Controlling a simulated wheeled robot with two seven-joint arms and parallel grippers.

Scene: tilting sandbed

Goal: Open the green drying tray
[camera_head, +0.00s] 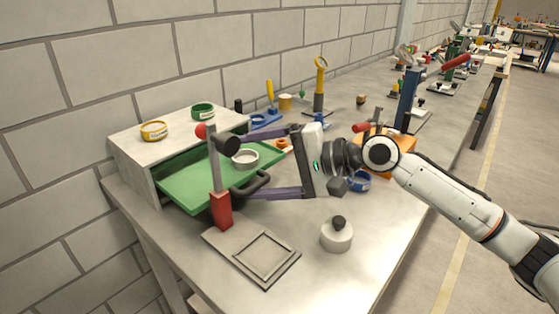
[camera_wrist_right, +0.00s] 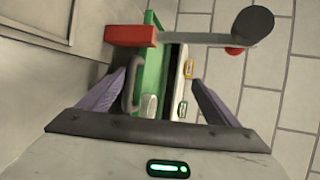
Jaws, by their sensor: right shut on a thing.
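The green drying tray (camera_head: 190,184) sticks out of the front of a pale box-shaped housing (camera_head: 155,186), partly drawn out. A dark curved handle (camera_head: 252,185) is on its front edge; it also shows in the right wrist view (camera_wrist_right: 132,84). A pale round ring (camera_head: 245,158) sits in the tray. My right gripper (camera_head: 245,166) reaches in from the right at the tray's front, its purple fingers wide apart on either side of the handle area. My left gripper is out of view.
An upright grey post with a red base (camera_head: 221,210) and black knob stands before the tray. A square framed plate (camera_head: 262,258) and a round weight with a dark knob (camera_head: 337,236) lie in front. Yellow (camera_head: 154,131) and green (camera_head: 203,111) rings sit on the housing.

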